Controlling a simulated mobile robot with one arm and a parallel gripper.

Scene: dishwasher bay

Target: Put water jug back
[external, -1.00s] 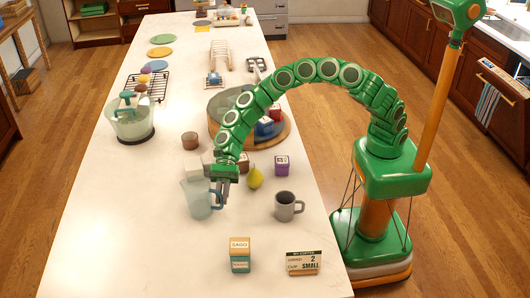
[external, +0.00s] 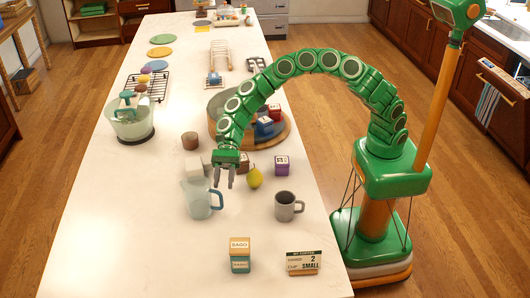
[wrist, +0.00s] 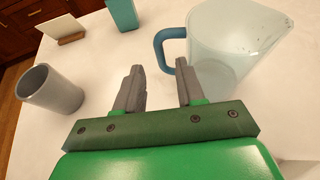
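The water jug (external: 197,198) is a clear pale vessel with a blue handle, standing upright on the white counter. It also shows at the upper right of the wrist view (wrist: 232,45), its handle towards my gripper. My gripper (external: 225,183) is just above and behind the handle in the external view, pointing down. In the wrist view my gripper (wrist: 158,78) has its two grey fingers apart with nothing between them. The handle lies beyond the right fingertip, outside the gap.
A grey mug (external: 286,206) stands to the right, with a yellow pear (external: 255,179) and purple box (external: 282,165) behind it. A sago box (external: 240,254) and a sign (external: 303,262) stand at the front. The counter (external: 120,225) left of the jug is clear.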

